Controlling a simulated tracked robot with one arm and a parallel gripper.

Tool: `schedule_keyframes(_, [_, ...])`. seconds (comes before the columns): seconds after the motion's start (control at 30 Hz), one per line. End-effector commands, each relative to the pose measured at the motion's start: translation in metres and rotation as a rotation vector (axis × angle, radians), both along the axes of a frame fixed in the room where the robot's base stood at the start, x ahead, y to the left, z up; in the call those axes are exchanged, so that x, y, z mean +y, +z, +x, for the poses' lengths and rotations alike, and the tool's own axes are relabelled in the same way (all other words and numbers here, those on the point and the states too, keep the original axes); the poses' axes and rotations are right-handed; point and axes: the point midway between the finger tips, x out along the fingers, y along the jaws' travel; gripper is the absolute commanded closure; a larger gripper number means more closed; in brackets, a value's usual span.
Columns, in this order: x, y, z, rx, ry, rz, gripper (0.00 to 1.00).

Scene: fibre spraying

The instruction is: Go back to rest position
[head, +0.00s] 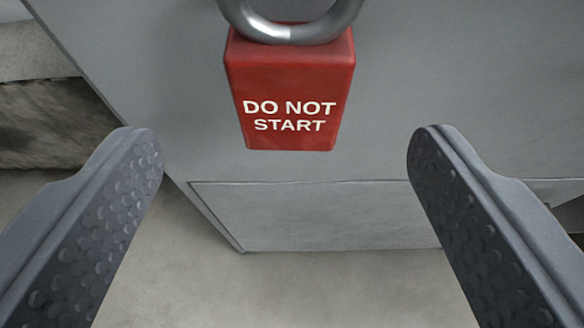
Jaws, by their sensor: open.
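My gripper (286,150) is open and empty in the head view. One dark, dimpled finger shows at the left and the other at the right, with a wide gap between them. A red padlock (290,75) marked "DO NOT START" hangs at the top middle, between the lines of the two fingers. Neither finger touches it in the picture. Its metal shackle (290,32) is cut off by the top edge, so what it hangs from is hidden.
A grey cabinet (420,75) stands behind the padlock and fills much of the view. Its lower panel (320,215) ends above a bare, light floor (290,290). A brownish, rough surface (50,125) shows at the left.

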Motion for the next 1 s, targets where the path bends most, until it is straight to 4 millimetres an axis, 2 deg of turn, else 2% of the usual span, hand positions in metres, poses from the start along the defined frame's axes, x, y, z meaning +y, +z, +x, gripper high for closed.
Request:
schedule_keyframes(0.17, [-0.004,0.011,0.001,-0.010,-0.007,0.000,0.28])
schedule_keyframes(0.27, [-0.006,0.040,0.003,-0.026,-0.014,0.000,0.28])
schedule_keyframes(0.37, [-0.009,0.090,0.003,-0.045,-0.023,-0.003,0.28])
schedule_keyframes(0.47, [-0.010,0.154,-0.001,-0.067,-0.032,-0.005,0.28])
schedule_keyframes(0.5, [-0.011,0.180,-0.005,-0.078,-0.034,-0.006,0.28])
schedule_keyframes(0.57, [-0.012,0.215,-0.013,-0.084,-0.037,-0.006,0.28])
schedule_keyframes(0.6, [-0.013,0.241,-0.019,-0.094,-0.039,-0.004,0.28])
schedule_keyframes(0.67, [-0.014,0.279,-0.030,-0.108,-0.039,-0.006,0.28])
schedule_keyframes(0.87, [-0.017,0.397,-0.084,-0.144,-0.038,-0.004,0.28])
schedule_keyframes(1.0, [-0.019,0.470,-0.133,-0.166,-0.031,-0.004,0.28])
